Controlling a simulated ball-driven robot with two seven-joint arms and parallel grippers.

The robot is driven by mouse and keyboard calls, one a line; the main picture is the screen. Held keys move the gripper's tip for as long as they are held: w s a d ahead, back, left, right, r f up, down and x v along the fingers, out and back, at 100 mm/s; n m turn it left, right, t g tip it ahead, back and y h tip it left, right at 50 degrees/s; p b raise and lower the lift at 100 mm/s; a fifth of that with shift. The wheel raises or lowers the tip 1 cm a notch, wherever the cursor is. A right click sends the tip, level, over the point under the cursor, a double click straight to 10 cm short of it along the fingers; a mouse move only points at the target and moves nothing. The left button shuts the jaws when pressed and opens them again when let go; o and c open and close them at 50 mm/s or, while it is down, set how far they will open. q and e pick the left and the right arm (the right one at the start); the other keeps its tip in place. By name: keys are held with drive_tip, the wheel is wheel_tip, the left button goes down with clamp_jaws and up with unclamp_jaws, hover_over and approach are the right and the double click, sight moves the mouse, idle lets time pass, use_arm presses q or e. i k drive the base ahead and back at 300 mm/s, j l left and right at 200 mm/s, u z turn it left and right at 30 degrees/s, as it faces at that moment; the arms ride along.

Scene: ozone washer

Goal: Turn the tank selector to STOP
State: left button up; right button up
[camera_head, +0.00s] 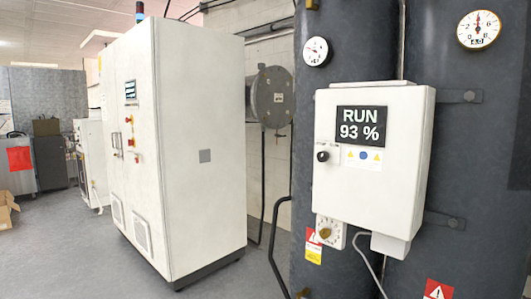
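A white control box (361,190) is mounted on the dark tanks at the right. Its black display (362,124) reads RUN and 93 %. Below the display at the left is a black selector knob (322,156) with small lettering above it. The lettering and the knob's exact pointing are too small to read surely. Neither of my grippers is in view, so nothing touches the knob.
A beige dial (325,233) sits below the box, beside a grey cable (369,262). Gauges (317,51) and (479,29) are on the tanks. A tall white cabinet (190,150) stands left; grey floor (75,255) is clear further left.

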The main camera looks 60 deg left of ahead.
sight(323, 156)
drive_tip(key=u, duration=1.4)
